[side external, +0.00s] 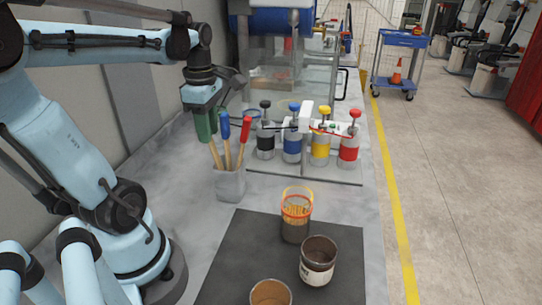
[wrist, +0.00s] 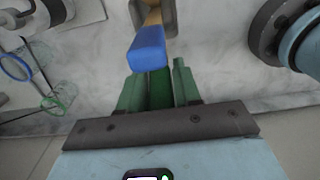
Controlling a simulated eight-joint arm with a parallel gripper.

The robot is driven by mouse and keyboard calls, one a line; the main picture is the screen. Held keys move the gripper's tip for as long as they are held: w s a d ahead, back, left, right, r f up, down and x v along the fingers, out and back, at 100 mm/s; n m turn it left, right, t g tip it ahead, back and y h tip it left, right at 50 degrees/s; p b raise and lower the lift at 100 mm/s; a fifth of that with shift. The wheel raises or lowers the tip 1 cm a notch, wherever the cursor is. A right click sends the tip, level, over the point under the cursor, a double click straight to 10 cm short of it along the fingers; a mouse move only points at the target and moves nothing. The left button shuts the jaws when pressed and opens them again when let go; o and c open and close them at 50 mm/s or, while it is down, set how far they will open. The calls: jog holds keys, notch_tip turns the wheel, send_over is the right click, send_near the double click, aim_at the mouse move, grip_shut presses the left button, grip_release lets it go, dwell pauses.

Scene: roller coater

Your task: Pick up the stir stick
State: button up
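Stir sticks with coloured handles stand in a grey holder (side external: 230,184) on the bench. A blue handle (side external: 225,126) and a red handle (side external: 245,129) show to the right of my gripper (side external: 204,125). My gripper points down over the holder's left side, with its green fingers at a green handle (side external: 213,121). In the wrist view, a darker green handle (wrist: 160,88) shows between the fingers of my gripper (wrist: 157,90), and the blue handle (wrist: 147,49) lies just beyond. I cannot tell whether the fingers press on the green handle.
Several pump bottles with coloured tops, such as the red one (side external: 349,148), stand right of the holder. A dark mat (side external: 235,265) in front carries an orange-rimmed cup (side external: 296,225) and open cans (side external: 318,262). The bench left of the holder is clear.

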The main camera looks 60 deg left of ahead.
grip_shut()
